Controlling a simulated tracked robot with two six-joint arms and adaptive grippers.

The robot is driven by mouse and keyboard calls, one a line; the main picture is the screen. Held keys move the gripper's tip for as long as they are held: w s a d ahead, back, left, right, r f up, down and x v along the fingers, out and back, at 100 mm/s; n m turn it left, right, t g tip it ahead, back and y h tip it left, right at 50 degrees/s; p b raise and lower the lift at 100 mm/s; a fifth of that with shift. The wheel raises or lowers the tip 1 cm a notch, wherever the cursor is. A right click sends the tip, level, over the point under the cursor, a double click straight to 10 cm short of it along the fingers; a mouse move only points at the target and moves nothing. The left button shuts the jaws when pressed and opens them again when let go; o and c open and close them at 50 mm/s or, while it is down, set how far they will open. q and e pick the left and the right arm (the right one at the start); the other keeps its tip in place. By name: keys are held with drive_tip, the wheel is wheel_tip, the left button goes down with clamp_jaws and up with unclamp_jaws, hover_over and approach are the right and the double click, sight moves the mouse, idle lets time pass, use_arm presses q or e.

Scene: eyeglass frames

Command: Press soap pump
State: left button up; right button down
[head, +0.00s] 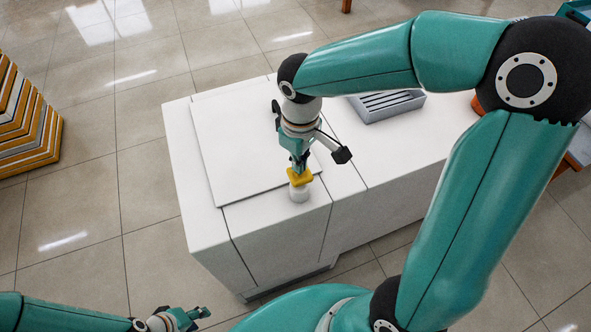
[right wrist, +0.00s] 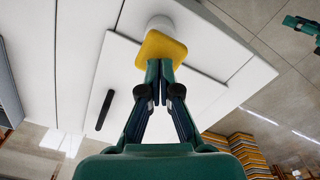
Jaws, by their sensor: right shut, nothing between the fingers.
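The soap pump stands on the white cabinet near its front edge. It has a white body (head: 299,194) and a flat yellow top (head: 301,178). In the right wrist view the yellow top (right wrist: 160,47) is just beyond my fingertips, with the white body (right wrist: 161,23) partly hidden behind it. My right gripper (head: 300,168) points down from above, shut and empty, its tips at the yellow top. They look to be touching it, but contact is hard to confirm. My left gripper (head: 192,316) is low at the bottom left, far from the pump; its finger gap is unclear.
The white cabinet (head: 184,150) has a raised flat panel (head: 215,140) left of the pump. A grey slotted tray (head: 385,104) sits farther back on the right. A striped yellow stack (head: 30,125) stands on the tiled floor at left. The cabinet top around the pump is clear.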

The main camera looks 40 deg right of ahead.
drive_tip(key=shift+f, duration=0.1)
idle(0.3)
drive_tip(key=shift+f, duration=0.15)
drive_tip(key=shift+f+b, duration=0.45)
drive_tip(key=shift+b, duration=0.25)
idle(0.5)
drive_tip(key=shift+s+f+b, duration=0.1)
drive_tip(key=shift+f+b, duration=0.6)
drive_tip(key=shift+f, duration=0.15)
drive_tip(key=shift+r, duration=0.15)
drive_tip(key=shift+r+p, duration=2.9)
drive_tip(key=shift+r, duration=0.6)
drive_tip(key=shift+f, duration=0.15)
idle(0.8)
